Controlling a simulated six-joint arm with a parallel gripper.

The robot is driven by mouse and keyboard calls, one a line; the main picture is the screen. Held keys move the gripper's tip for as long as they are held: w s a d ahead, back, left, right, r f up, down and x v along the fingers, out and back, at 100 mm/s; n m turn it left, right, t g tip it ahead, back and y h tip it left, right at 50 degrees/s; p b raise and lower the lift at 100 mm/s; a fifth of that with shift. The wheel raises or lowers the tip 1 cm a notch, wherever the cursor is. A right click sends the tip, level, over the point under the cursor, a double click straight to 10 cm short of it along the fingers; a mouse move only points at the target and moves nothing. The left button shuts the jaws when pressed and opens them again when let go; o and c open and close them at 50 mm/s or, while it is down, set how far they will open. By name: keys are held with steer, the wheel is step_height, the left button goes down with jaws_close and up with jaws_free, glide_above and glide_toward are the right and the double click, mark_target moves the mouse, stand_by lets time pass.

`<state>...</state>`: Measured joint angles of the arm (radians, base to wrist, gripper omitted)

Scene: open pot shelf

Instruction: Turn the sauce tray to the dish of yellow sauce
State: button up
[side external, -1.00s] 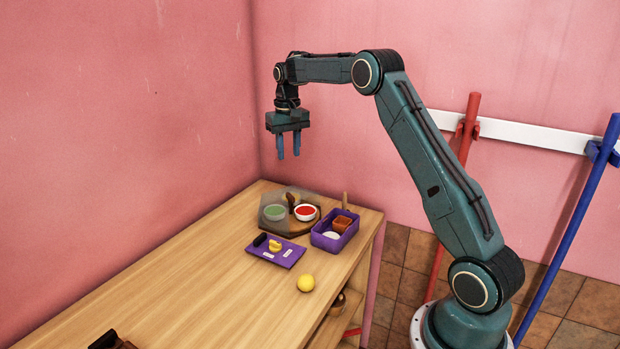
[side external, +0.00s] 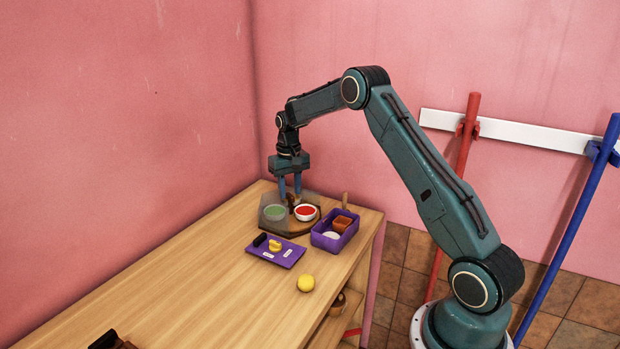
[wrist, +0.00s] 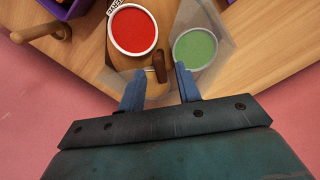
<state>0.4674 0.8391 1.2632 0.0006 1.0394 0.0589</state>
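The sauce tray (side external: 272,226) stands at the far end of the bench, with a dark upright knob (wrist: 159,68) at its middle. A white dish of red sauce (side external: 306,213) and a dish of green sauce (side external: 275,212) show on it. The green dish lies under a clear cover (wrist: 223,43); the red dish (wrist: 134,30) is uncovered, beside a partly seen "SERVE" label (wrist: 117,4). I cannot make out a dish of yellow sauce. My gripper (side external: 290,194) points down over the tray, fingers apart. In the wrist view its fingertips (wrist: 160,84) lie on either side of the knob, without visible contact.
Right of the tray is a purple bin (side external: 323,241) holding a brown block and a white item. A wooden handle (side external: 345,199) stands by it. The bench's left middle is clear.

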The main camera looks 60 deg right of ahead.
steer(key=shift+f, duration=0.6)
steer(key=shift+c, duration=0.4)
jaws_close()
